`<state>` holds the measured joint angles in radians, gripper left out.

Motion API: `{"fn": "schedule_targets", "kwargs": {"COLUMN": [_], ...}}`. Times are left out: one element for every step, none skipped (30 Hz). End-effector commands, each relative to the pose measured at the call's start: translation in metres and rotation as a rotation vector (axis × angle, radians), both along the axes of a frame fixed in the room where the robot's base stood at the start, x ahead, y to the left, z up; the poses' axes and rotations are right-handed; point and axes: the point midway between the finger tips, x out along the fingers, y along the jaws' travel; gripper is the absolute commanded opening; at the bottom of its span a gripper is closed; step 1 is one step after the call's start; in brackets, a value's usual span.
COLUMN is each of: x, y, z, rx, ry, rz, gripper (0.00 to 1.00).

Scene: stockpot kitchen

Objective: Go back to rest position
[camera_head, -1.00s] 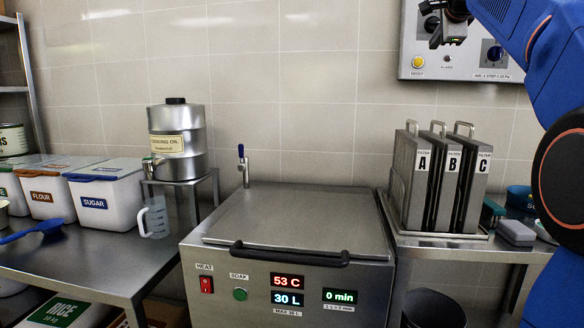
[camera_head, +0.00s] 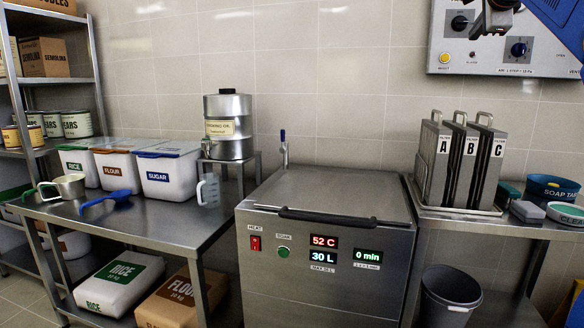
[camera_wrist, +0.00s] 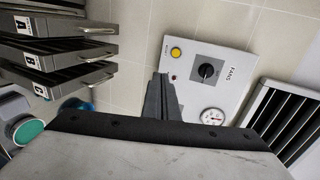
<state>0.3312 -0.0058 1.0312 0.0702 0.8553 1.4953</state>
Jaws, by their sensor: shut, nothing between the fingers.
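My gripper (camera_head: 494,22) is at the top right of the head view, in front of the wall control panel (camera_head: 505,62), partly cut off by the top edge. In the wrist view its dark fingers (camera_wrist: 163,98) are together with nothing between them, and the control panel (camera_wrist: 207,82) with its yellow button, black knob and gauge shows beyond them. Part of my blue arm shows at the top right corner.
A closed steel soak tank (camera_head: 335,205) stands in the middle, its display reading 52 C, 30 L and 0 min. Filters A, B and C (camera_head: 462,165) stand in a tray at the right. A steel table (camera_head: 150,225) with tubs is at the left. A grey bin (camera_head: 448,295) is below.

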Motion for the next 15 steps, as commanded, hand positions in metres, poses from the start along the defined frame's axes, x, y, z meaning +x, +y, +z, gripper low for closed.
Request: {"fn": "schedule_targets", "kwargs": {"x": [-0.003, -0.005, -0.006, -0.007, -0.009, -0.011, -0.013, -0.015, -0.017, -0.020, -0.022, -0.026, -0.029, -0.031, -0.036], "y": [0.004, 0.006, 0.008, 0.009, 0.011, 0.014, 0.017, 0.019, 0.022, 0.025, 0.028, 0.032, 0.035, 0.038, 0.043], "z": [-0.004, -0.007, -0.011, -0.014, -0.017, -0.021, -0.024, -0.028, -0.034, -0.038, -0.043, -0.050, -0.055, -0.061, -0.069], "rx": [-0.010, -0.016, -0.025, -0.033, -0.040, -0.051, -0.058, -0.067, -0.080, -0.090, -0.102, -0.118, -0.130, -0.142, -0.161], "ry": [0.010, 0.017, 0.028, 0.034, 0.043, 0.054, 0.061, 0.070, 0.084, 0.094, 0.106, 0.121, 0.134, 0.147, 0.164], "rz": [0.008, 0.012, 0.018, 0.023, 0.028, 0.035, 0.041, 0.047, 0.057, 0.065, 0.073, 0.085, 0.094, 0.104, 0.119], "gripper": [0.00, 0.00, 0.00, 0.00, 0.00, 0.00, 0.00, 0.00, 0.00, 0.00, 0.00, 0.00, 0.00, 0.00, 0.00]}}
